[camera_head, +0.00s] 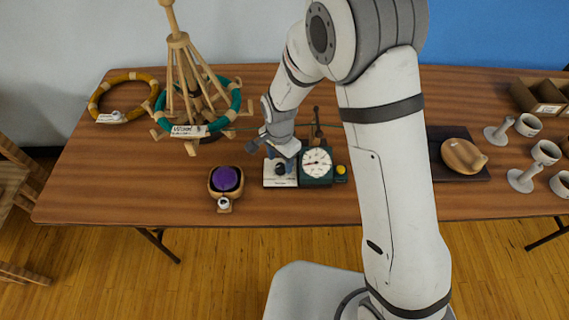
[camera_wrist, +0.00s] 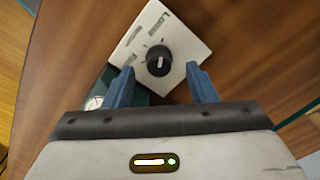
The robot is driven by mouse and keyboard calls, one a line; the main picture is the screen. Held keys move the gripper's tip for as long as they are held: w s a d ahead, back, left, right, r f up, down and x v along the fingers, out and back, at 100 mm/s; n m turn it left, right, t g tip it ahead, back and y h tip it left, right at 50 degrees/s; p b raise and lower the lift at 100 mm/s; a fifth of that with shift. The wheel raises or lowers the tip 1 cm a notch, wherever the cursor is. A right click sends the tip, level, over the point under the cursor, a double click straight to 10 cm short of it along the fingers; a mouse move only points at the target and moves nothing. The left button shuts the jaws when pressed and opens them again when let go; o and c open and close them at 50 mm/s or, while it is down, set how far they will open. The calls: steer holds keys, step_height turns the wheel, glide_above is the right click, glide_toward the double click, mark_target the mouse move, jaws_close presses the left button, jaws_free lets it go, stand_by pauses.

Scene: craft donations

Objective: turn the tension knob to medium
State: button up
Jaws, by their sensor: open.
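The tension knob (camera_wrist: 159,61) is a black round knob with a pale pointer mark, on a white square plate (camera_wrist: 188,42) with printed labels too small to read fully. In the head view the knob (camera_head: 280,168) sits on the same plate, left of a dark green device with a white dial (camera_head: 316,162). My gripper (camera_wrist: 162,78) is open, its two blue fingers on either side of the knob and a little short of it in the wrist view. In the head view my gripper (camera_head: 281,168) is over the plate and partly hides it. I cannot tell whether the fingers touch the knob.
A purple ball in a wooden holder (camera_head: 226,181) stands left of the plate. A wooden yarn swift (camera_head: 190,85) and teal ring stand behind left. The front table edge is clear.

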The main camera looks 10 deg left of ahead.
mark_target(280, 168)
steer(key=shift+f, duration=1.35)
steer(key=shift+c, duration=0.4)
steer(key=c, duration=0.9)
steer(key=shift+d, duration=0.2)
